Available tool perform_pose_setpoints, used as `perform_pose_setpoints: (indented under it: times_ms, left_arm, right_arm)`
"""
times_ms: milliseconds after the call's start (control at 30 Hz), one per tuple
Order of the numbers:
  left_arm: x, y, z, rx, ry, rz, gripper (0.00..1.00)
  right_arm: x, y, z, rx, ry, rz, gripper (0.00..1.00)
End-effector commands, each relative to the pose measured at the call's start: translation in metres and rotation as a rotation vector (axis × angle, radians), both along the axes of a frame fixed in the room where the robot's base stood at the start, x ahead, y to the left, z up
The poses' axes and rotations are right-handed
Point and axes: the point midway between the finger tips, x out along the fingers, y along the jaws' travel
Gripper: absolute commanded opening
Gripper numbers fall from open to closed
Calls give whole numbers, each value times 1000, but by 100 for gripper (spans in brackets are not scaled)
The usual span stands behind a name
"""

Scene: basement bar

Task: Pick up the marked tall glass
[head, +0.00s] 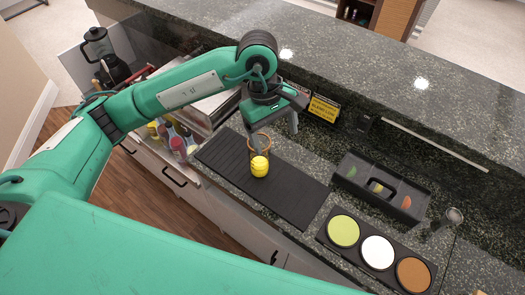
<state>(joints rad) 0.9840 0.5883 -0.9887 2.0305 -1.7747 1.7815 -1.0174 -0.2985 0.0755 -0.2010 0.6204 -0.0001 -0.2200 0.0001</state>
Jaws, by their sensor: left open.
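A small clear glass (257,142) with a brownish rim stands on the black bar mat (300,198), partly hidden by my left gripper above it and by a yellow, lemon-like object (260,167) in front of it. I cannot make out a mark on the glass. My left gripper (273,125) is open and points down, just above and to the right of the glass rim. From this angle I cannot tell whether a finger touches the glass. My right gripper is not in view.
A black condiment tray (381,187) and a holder with green, white and brown rounds (377,252) lie to the right, with a metal jigger (447,220) beside them. Several bottles (177,143) stand left of the mat. The raised granite counter (340,70) runs behind.

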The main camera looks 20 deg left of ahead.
Motion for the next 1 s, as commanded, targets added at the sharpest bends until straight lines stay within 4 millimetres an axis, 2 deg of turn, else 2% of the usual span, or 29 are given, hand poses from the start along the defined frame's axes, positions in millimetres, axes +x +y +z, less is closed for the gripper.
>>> perform_pose_setpoints:
  times_ms: [33,100,233,367,700,867,1000]
  left_arm:
    - [7,15,4,72,-33,-8,79]
    - [13,30,8,147,-61,-17,79]
    - [18,43,9,216,-81,-24,79]
    - [19,45,-6,225,-81,-23,79]
    - [19,45,-64,222,-81,-22,79]
    - [19,45,-74,221,-83,-24,79]
    - [20,45,-81,220,-81,-22,79]
  right_arm:
    - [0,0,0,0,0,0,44]
    - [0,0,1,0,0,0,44]
    - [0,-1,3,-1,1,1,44]
    - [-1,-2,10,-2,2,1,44]
    - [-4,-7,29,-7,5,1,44]
    - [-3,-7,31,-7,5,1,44]
    - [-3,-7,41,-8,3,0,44]
